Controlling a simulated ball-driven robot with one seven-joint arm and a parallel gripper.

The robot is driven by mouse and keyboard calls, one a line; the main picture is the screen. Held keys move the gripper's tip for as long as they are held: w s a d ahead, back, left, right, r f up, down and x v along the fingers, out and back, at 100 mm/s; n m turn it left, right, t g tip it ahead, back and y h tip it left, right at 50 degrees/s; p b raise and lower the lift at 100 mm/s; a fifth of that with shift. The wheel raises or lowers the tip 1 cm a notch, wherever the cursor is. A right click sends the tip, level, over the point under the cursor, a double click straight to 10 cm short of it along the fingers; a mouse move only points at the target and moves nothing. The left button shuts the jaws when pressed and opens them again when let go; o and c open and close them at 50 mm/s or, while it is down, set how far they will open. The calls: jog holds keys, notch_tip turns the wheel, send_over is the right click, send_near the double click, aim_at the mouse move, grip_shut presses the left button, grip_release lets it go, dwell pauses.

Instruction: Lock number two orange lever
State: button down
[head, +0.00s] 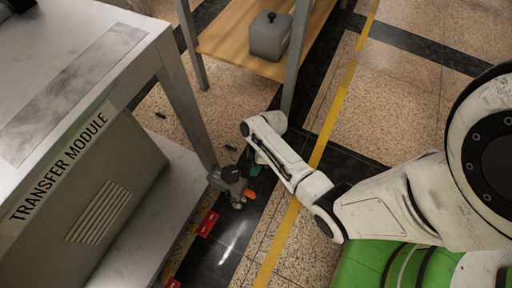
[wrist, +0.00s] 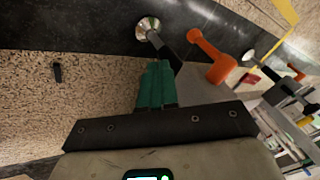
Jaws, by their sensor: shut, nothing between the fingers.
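An orange lever (head: 249,193) sticks out from a dark grey caster-like fitting (head: 228,182) at the foot of the transfer module's frame, near the floor. In the wrist view the orange lever (wrist: 212,57) lies just right of and beyond my fingertips, angled. My gripper (head: 256,167) reaches down beside the fitting; its teal fingers (wrist: 155,85) are shut and empty. The fingertips appear close to a black bar (wrist: 164,46) with a round metal foot (wrist: 147,27); I cannot tell whether they touch. No lever number is readable.
A second orange lever (wrist: 296,72) shows farther right in the wrist view. The transfer module (head: 130,190) stands at left. Red floor markers (head: 208,223) lie below the fitting. A yellow line (head: 335,115) crosses the open floor.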

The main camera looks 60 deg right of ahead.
jog(key=d+r+p, duration=0.2)
jog(key=d+r, duration=0.4)
jog(key=shift+s+p, duration=0.2)
jog(key=shift+p, duration=0.2)
jog(key=s+a+r+m+h, duration=0.25)
jog(key=a+r, duration=0.25)
jog(key=a, duration=0.3)
jog(key=s+a+r+m+h, duration=0.3)
jog(key=s+r+m, duration=0.25)
jog(key=r, duration=0.65)
notch_tip(320, 180, up, 28)
jog(key=p, duration=2.8)
jog(key=shift+s+d+n, duration=0.3)
jog(key=shift+s+n, duration=0.1)
jog(key=shift+r, duration=0.1)
